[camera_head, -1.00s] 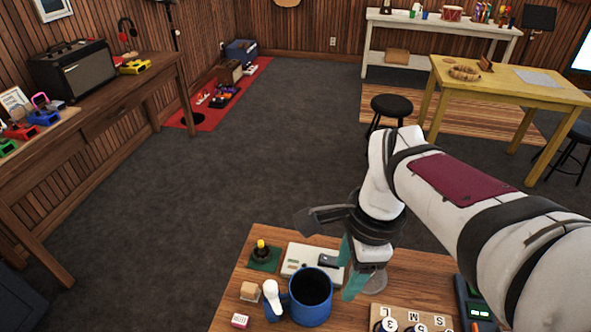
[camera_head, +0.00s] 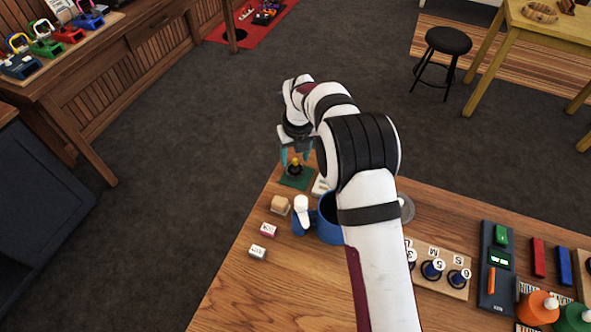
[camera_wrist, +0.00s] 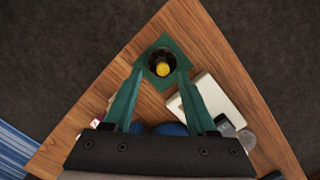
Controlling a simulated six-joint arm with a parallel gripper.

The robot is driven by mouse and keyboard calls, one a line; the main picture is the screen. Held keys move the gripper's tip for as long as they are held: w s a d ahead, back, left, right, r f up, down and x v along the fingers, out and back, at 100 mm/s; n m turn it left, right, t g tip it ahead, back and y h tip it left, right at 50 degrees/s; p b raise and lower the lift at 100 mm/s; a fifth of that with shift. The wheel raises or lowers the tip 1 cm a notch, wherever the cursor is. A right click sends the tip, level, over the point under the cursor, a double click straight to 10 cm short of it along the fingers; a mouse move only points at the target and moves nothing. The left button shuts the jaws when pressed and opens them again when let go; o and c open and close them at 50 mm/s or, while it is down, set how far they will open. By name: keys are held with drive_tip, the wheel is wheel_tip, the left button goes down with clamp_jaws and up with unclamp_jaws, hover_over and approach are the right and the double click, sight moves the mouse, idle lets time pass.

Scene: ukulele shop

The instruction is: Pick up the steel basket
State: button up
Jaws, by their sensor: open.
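I cannot make out a steel basket for certain. A round grey item (camera_head: 405,208), partly behind my arm, lies on the wooden table and may be it; it also shows in the wrist view (camera_wrist: 247,140). My gripper (camera_head: 294,158) is open, its teal fingers pointing down over the green square pad (camera_head: 293,184) at the table's far corner. A dark round object with a yellow top (camera_head: 295,169) stands on that pad. In the wrist view this object (camera_wrist: 161,66) shows between the fingertips of my gripper (camera_wrist: 160,74), with nothing gripped.
A blue mug (camera_head: 328,228), partly hidden by my arm, and a white-topped item (camera_head: 301,207) stand near the pad. A pale box (camera_wrist: 216,102) lies beside the pad. A tan block (camera_head: 281,205) and small labelled boxes sit left. The table's front left is clear.

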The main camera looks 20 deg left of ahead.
sight(295, 160)
drive_tip(key=f, duration=0.1)
drive_tip(key=w+f, duration=0.1)
drive_tip(key=f, duration=0.1)
drive_tip(key=shift+a+f, duration=0.2)
drive_tip(key=shift+f, duration=0.1)
clamp_jaws()
